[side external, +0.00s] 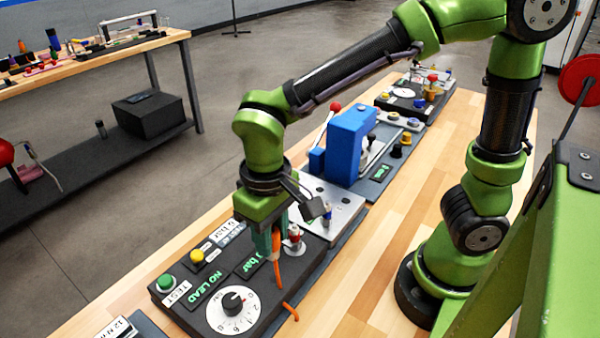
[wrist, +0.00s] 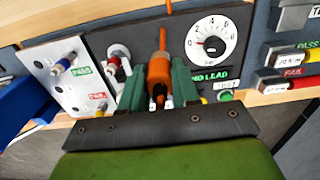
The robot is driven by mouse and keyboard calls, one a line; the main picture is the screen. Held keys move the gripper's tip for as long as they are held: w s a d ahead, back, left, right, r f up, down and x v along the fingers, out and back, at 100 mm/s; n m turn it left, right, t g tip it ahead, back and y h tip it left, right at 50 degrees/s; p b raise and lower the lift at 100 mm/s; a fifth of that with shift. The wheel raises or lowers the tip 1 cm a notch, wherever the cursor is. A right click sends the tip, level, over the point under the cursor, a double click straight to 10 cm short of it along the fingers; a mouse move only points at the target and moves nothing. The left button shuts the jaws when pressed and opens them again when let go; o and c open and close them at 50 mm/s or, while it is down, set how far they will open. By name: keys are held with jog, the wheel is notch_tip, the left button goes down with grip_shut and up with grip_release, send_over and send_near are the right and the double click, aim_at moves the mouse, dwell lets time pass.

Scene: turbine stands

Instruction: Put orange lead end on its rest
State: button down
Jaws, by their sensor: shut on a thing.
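My gripper (wrist: 158,88) is shut on the orange lead end (wrist: 159,68), which sits between its two green fingers. The lead end has a dark tip nearest the wrist camera. In the side view my gripper (side external: 268,246) points down over the black test unit (side external: 260,318), with the orange lead (side external: 277,272) showing below the fingers. A further piece of orange cable (side external: 290,311) lies at the unit's right edge. I cannot tell which part is the lead's rest. The lead end's contact with the unit is hidden.
The unit carries a white dial (side external: 232,308), a green button (side external: 166,282), a yellow button (side external: 197,256) and a "NO LEAD" display. A red-and-white fitting (side external: 294,238) stands close right of the gripper. A grey plate (side external: 335,205) and blue block (side external: 349,145) lie behind. Bare wood (side external: 400,225) is free at right.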

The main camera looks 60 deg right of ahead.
jog(key=shift+f, duration=2.25)
jog(key=shift+f, duration=1)
jog(key=shift+f, duration=0.25)
jog(key=shift+f, duration=0.1)
jog(key=shift+s+f, duration=0.1)
jog(key=shift+f, duration=0.05)
jog(key=c, duration=1)
grip_release()
jog(key=o, duration=0.4)
